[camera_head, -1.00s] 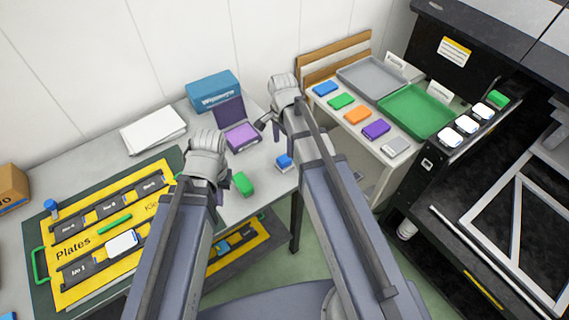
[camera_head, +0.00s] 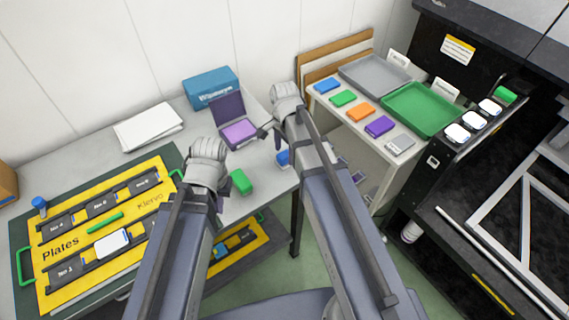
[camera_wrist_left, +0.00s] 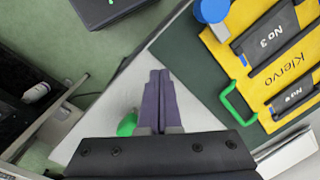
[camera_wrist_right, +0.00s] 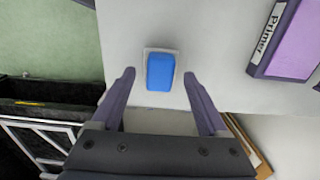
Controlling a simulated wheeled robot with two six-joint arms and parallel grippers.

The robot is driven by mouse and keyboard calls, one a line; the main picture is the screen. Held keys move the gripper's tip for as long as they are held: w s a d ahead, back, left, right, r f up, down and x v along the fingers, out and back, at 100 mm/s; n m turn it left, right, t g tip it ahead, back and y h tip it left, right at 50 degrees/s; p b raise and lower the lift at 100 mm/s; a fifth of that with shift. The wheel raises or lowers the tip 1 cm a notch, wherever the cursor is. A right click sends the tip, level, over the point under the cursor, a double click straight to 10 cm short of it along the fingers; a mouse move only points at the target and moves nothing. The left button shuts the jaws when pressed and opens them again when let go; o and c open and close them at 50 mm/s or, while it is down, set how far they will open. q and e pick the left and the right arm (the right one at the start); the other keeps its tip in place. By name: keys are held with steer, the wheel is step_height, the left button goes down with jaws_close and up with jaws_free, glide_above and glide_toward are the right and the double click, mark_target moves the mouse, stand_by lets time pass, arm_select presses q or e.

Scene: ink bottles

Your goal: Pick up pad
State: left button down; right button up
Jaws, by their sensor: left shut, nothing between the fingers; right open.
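A small blue pad (camera_wrist_right: 160,72) on a whitish base lies on the grey table. In the right wrist view it appears between the tips of my open, empty right gripper (camera_wrist_right: 160,75), with gaps on both sides; their height difference is unclear. In the head view the pad (camera_head: 282,158) is partly hidden by my right arm, and my right gripper (camera_head: 271,133) is over the table. A purple pad (camera_head: 238,132) lies in an open dark case marked Primer in the right wrist view (camera_wrist_right: 300,40). My left gripper (camera_wrist_left: 158,75) is shut and empty, near a green block (camera_wrist_left: 127,124).
The green block (camera_head: 240,182) lies near the table's front edge. A yellow plates board (camera_head: 90,250) fills the left side, with white sheets (camera_head: 148,127) and a blue box (camera_head: 210,87) behind. Right are several coloured pads and a green tray (camera_head: 418,110).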

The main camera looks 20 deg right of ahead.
step_height(320, 180, down, 2)
steer(key=shift+f+b, duration=0.15)
steer(key=shift+b, duration=0.45)
jaws_close()
